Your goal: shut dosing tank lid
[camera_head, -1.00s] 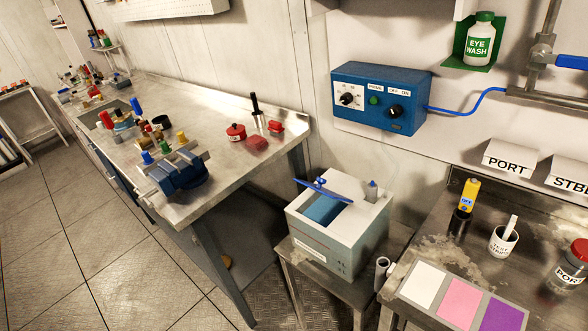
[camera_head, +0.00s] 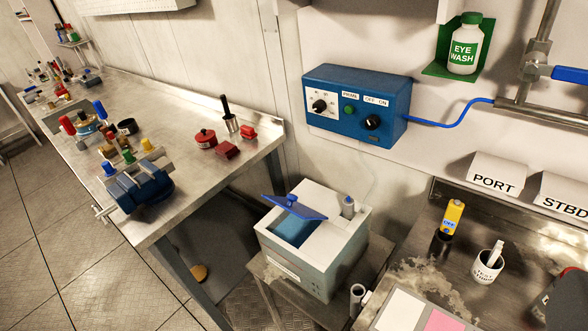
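The dosing tank (camera_head: 318,262) is a pale grey-white box with a label on its front, standing on a small metal stand in the lower middle. Its blue lid (camera_head: 297,208) is raised and tilted over the opening, with a small blue knob (camera_head: 291,199) on top. Blue shows inside the opening (camera_head: 291,231) below the lid. A grey cylindrical fitting (camera_head: 348,207) stands on the tank top to the right of the lid. My gripper does not show in this view.
A metal workbench (camera_head: 185,177) with a blue vise (camera_head: 138,187) stands at left. A blue control box (camera_head: 357,105) hangs on the wall above the tank. At right, a worn metal counter (camera_head: 410,255) holds a yellow meter (camera_head: 452,217) and a white cup (camera_head: 487,265).

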